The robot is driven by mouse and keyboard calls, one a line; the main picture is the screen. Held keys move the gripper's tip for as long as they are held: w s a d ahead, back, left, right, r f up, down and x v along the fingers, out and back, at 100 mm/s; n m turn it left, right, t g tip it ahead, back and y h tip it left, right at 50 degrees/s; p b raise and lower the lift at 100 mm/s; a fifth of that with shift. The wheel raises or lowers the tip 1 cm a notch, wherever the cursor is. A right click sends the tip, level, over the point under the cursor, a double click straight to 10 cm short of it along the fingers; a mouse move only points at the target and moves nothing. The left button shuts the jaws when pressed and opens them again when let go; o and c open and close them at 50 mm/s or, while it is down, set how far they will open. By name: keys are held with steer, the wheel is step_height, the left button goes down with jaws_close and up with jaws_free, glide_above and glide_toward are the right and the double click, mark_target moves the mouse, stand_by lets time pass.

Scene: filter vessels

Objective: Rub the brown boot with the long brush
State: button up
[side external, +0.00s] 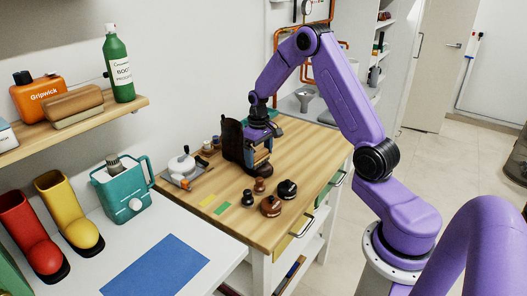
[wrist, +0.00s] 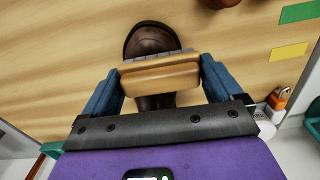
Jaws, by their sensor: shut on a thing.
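The brown boot (side external: 233,141) stands upright on the wooden bench, its toe pointing toward the right front. In the wrist view its rounded toe (wrist: 151,40) shows beyond the brush. My gripper (wrist: 158,72) is shut on the long brush (wrist: 160,76), a wooden block with grey bristles, held crosswise between the blue fingers. The brush lies over the front of the boot; whether the bristles touch it I cannot tell. In the side view my gripper (side external: 259,136) is right beside the boot shaft, above the toe, and the brush is mostly hidden.
Small round brown and black items, including a brown one (side external: 270,206) and a black one (side external: 287,188), sit on the bench front. Green (side external: 223,209) and yellow (side external: 208,200) strips lie flat nearby.

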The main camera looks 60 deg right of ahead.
steer(key=shift+a, duration=0.9)
steer(key=shift+w+r, duration=0.1)
steer(key=shift+r, duration=4.05)
